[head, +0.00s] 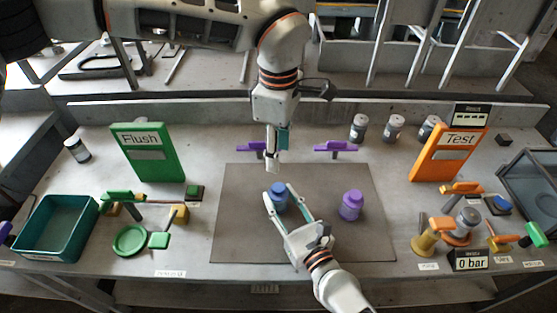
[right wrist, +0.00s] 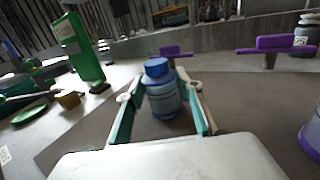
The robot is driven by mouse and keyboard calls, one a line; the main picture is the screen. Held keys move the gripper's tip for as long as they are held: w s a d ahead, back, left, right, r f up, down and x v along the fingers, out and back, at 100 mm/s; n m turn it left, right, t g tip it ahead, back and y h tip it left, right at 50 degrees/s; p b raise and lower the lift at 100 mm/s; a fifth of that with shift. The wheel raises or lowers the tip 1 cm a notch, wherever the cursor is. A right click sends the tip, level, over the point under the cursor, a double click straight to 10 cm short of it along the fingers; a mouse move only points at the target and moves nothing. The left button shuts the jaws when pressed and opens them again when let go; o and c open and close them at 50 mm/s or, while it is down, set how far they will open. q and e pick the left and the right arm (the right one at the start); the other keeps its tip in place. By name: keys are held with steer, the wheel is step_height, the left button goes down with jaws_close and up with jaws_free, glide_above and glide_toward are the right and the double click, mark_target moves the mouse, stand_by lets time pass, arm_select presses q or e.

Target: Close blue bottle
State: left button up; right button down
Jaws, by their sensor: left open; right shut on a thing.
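The blue bottle (head: 279,203) stands upright on the dark mat (head: 240,245), with a blue cap on its top. It also shows in the right wrist view (right wrist: 163,98), between the fingers. My right gripper (head: 278,192) is shut on the bottle's body from the front. My left gripper (head: 272,166) points down just behind and above the bottle, apart from the cap. Its fingers show edge-on in the head view. Whether the cap is fully seated cannot be told.
A purple bottle (head: 351,205) stands right of the blue one on the mat. Two purple holders (head: 335,148) stand behind. A green Flush panel (head: 148,153) and teal bin (head: 57,228) are at left; an orange Test panel (head: 448,153) and fittings are at right.

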stand_by(0.3)
steer(key=c, duration=1.3)
jaws_free()
steer(key=v, duration=1.2)
steer(key=shift+d, duration=0.1)
